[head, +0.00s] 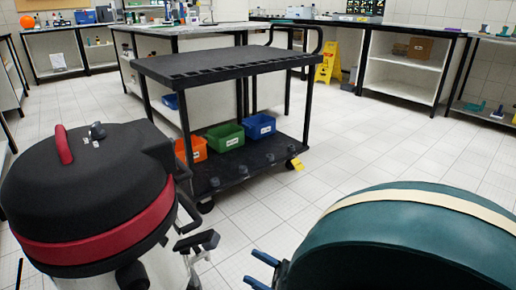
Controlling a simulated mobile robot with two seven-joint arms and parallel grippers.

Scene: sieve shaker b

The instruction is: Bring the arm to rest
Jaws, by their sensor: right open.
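My right gripper (261,271) shows at the bottom edge of the head view, just right of the middle. Its two blue fingers stand apart, pointing left, and nothing shows between them. The rest of the hand is hidden behind a large rounded teal part with a cream band, which fills the lower right. The fingers are in front of open tiled floor, apart from the cart. My left gripper cannot be made out in this view.
A black cart (225,65) stands ahead, with orange (192,150), green (226,138) and blue (260,126) bins on its lower shelf. A black-and-red drum-shaped machine (85,190) is close at left. A yellow floor sign (328,62) stands behind. Floor right of the cart is clear.

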